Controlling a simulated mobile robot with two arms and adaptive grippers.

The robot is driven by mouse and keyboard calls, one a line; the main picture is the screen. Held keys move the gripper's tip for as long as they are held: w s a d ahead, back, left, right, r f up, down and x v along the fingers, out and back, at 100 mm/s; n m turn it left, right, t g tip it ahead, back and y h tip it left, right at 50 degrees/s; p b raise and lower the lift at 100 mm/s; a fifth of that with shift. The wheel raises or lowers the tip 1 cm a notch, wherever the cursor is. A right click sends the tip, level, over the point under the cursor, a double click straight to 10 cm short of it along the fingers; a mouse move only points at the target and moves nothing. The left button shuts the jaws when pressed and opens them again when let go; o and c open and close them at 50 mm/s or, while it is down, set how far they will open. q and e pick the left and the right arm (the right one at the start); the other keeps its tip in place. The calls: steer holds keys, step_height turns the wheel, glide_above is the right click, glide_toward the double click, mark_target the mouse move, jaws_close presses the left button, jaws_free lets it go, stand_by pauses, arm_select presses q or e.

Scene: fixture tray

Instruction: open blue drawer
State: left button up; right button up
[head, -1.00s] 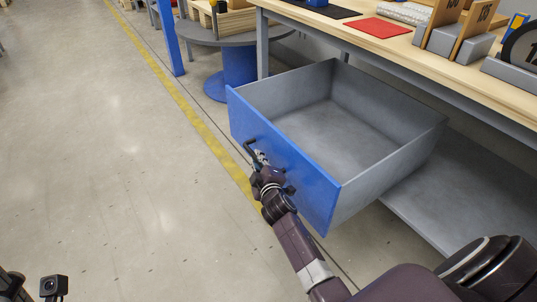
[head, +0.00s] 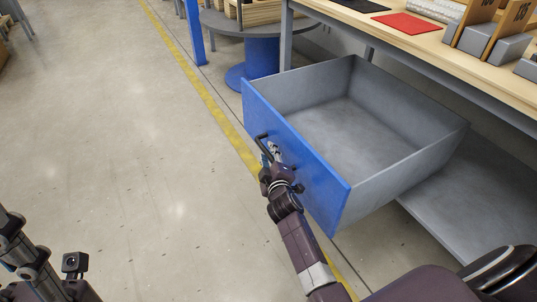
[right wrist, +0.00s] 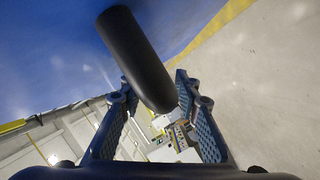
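The blue drawer (head: 312,165) stands pulled well out from under the workbench, and its grey inside is empty. It has a blue front and a black bar handle (head: 262,139). My right gripper (head: 270,154) is at the handle on the drawer's outer face. In the right wrist view the black handle (right wrist: 137,58) reaches down between the two fingers of the right gripper (right wrist: 163,112). The fingers are spread, with gaps beside the bar; contact cannot be told. The blue front fills the upper left there. My left arm shows at the lower left of the head view, but its gripper does not.
The wooden workbench (head: 440,62) carries a red mat (head: 408,23) and grey blocks. A grey lower shelf (head: 470,195) lies beneath it. A round table with a blue pedestal (head: 262,57) stands behind the drawer. The floor left of the drawer is clear, crossed by a yellow line.

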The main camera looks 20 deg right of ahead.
steer(key=v, duration=1.2)
stand_by(0.4)
